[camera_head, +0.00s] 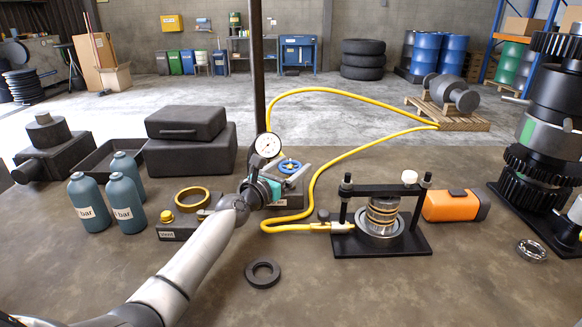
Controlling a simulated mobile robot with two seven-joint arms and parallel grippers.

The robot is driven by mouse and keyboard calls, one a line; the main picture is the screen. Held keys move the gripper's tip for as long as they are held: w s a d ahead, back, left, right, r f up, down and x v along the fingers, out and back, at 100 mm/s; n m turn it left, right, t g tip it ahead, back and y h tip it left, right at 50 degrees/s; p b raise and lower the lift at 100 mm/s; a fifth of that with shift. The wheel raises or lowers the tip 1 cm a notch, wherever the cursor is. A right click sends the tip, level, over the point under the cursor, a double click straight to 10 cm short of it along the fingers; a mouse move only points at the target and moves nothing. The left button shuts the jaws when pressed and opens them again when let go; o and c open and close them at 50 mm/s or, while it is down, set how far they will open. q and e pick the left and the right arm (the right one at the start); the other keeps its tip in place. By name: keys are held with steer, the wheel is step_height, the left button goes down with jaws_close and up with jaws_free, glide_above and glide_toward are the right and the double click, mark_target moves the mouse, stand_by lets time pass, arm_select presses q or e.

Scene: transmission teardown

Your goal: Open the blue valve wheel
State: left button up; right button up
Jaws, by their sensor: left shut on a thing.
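The blue valve wheel (289,163) sits by a pressure gauge (267,145) with a white dial on the valve block. Grey fingers of my left gripper (287,172) reach the wheel from the front and are shut on its rim. The gripper body and its teal part hide some of the block and the gauge's base. My left arm comes in from the lower left. My right gripper is out of view.
A yellow hose (318,190) loops around the valve to a press stand (345,245) on the right. Blue bottles (90,203), a brass ring (192,196) and a box with a yellow button (178,230) stand left. A dark ring (263,274) lies in front. The front table is mostly clear.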

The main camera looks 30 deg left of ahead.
arm_select(q)
steer(key=shift+r+n+y+p, duration=0.15)
steer(key=shift+n+y+p, duration=0.15)
steer(key=shift+p, duration=0.5)
steer(key=n+y+p, duration=0.2)
steer(key=y+p, duration=0.2)
steer(key=p, duration=0.1)
steer(key=shift+d, duration=0.1)
steer(key=shift+n+g+y+p, duration=0.5)
steer(key=shift+n+y+p, duration=0.15)
steer(key=shift+n+y, duration=0.65)
steer(key=shift+y, duration=0.2)
steer(key=g+y, duration=0.1)
steer(key=n+y, duration=0.1)
steer(key=shift+f+n+g+y, duration=0.3)
steer(key=shift+g, duration=0.1)
steer(key=n+g+y+b, duration=0.2)
steer(key=y+b, duration=0.1)
steer(key=b, duration=0.1)
steer(key=shift+f+n+g, duration=0.1)
steer(key=shift+n+g, duration=0.2)
steer(key=shift+n, duration=0.1)
steer(key=shift+a+r+n+g+y+b, duration=0.2)
steer(key=shift+n+g+y+b, duration=0.7)
steer(key=shift+b, duration=0.35)
